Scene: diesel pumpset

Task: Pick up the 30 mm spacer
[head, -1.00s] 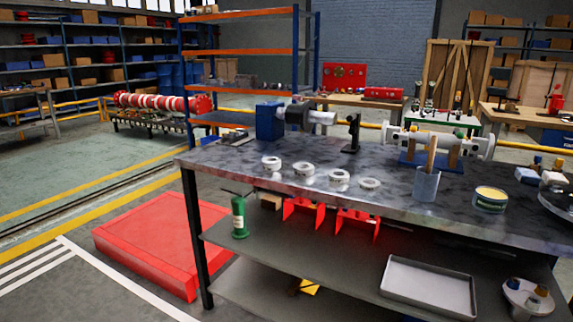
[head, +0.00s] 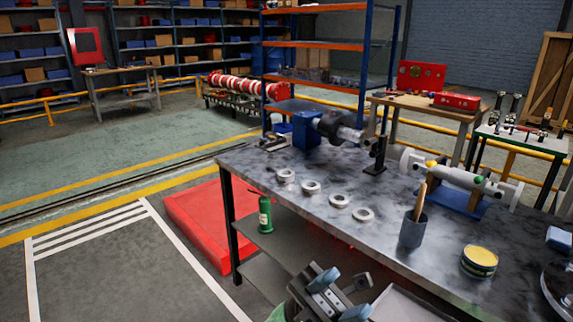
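Several pale ring-shaped spacers lie flat in a row on the dark metal bench top (head: 300,222). From far left to near right they are a first ring (head: 286,175), a second ring (head: 311,187), a third ring (head: 340,200) and a fourth ring (head: 363,214). I cannot read any size, so I cannot tell which is the 30 mm one. My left gripper (head: 342,294) shows at the bottom edge, in front of the bench and well short of the rings. Its fingers look apart with nothing between them. My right gripper is out of view.
A dark cup with a wooden handle (head: 412,230) and a yellow-topped tin (head: 479,262) stand right of the rings. A black stand (head: 376,155) and a blue-based machine (head: 310,128) are behind. A green bottle (head: 265,214) is on the lower shelf.

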